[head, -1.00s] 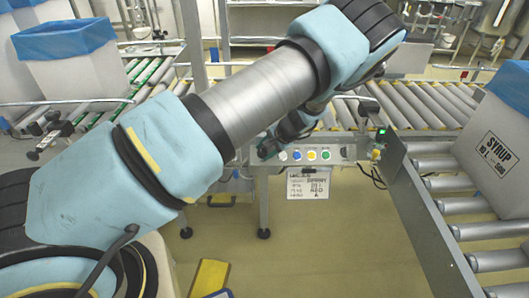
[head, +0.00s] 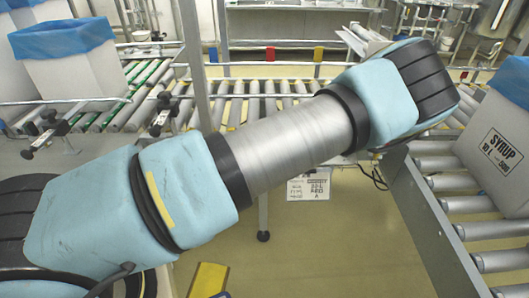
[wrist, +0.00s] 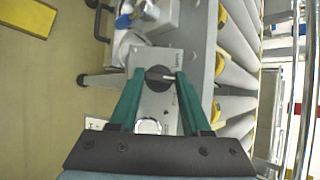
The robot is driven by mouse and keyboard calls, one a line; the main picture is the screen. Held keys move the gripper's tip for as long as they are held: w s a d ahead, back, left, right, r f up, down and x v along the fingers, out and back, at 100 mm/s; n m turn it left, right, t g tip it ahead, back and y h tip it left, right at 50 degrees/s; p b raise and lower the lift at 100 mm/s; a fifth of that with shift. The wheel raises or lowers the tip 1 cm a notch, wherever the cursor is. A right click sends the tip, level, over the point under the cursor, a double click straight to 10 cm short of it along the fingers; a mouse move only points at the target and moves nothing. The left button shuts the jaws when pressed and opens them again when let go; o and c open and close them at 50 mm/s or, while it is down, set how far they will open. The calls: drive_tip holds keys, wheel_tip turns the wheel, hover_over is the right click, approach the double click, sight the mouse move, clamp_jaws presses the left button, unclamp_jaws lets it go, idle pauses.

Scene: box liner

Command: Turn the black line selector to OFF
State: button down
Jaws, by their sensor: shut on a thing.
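The black selector (wrist: 157,84) is a round dark knob on the grey control panel (wrist: 160,105), seen in the wrist view. A thin pale bar or mark on it points to the right in that view. My gripper (wrist: 159,75) has its two green fingers on either side of the knob and is shut on it. The lettering on the panel is too small to read. In the head view, my arm hides the panel, the selector and my gripper.
Roller conveyors (head: 265,105) run behind the panel, and another with a syrup box (head: 500,150) stands at the right. A paper sign (head: 308,187) hangs below the panel. A blue-lined box (head: 75,65) is at the left. A yellow object (head: 208,280) is at the floor's front.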

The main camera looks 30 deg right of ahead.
idle(0.3)
drive_tip(key=shift+c, duration=1.8)
unclamp_jaws()
drive_tip(key=shift+r, duration=0.1)
